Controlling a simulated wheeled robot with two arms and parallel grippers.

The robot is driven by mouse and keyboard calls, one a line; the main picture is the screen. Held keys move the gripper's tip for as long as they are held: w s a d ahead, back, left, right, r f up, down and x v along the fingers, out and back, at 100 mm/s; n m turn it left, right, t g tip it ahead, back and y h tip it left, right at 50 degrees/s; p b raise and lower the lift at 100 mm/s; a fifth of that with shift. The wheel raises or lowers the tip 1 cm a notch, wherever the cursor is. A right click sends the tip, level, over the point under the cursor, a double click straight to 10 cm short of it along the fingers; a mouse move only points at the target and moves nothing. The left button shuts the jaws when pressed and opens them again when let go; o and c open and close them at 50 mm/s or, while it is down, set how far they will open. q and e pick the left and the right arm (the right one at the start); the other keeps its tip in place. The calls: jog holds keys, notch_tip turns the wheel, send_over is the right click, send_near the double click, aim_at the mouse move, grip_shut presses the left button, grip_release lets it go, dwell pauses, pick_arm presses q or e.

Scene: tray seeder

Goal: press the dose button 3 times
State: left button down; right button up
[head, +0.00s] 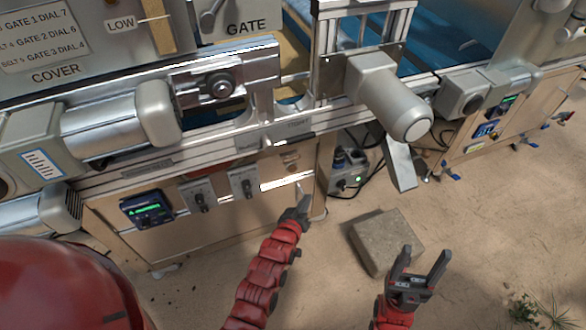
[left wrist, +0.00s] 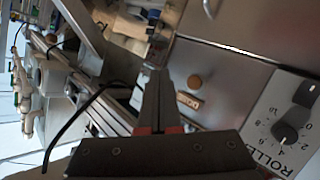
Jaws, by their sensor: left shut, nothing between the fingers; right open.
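A small round brown button (left wrist: 194,82) sits beside a small label plate (left wrist: 188,101) on the metal cabinet front in the left wrist view. I take it to be the dose button; the label is too small to read. In the head view it seems to be the small dark spot (head: 292,167) on the front panel. My left gripper (head: 301,189) is shut and empty, just below and right of that spot. Its fingertips (left wrist: 160,74) appear beside the button, apparently apart from it. My right gripper (head: 422,260) is open and empty, over the sandy floor.
Two knob panels (head: 243,182) and a green-lit display (head: 147,208) are left of the button; the roller panel (left wrist: 292,125) shows up close. A stone block (head: 385,240) lies on the floor. A grey cylinder (head: 395,98) juts out above. A grey box with cables (head: 347,172) stands to the right.

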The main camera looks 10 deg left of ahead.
aim_at(293, 169)
pick_arm(q)
jog(key=shift+w, duration=0.1)
jog(key=w+a+b, duration=0.4)
jog(key=w+a, duration=0.1)
jog(key=w, duration=0.2)
dwell(0.4)
jog(key=shift+w, duration=0.1)
dwell(1.7)
jog(key=shift+w+a+b, duration=0.2)
jog(key=shift+w+b, duration=0.1)
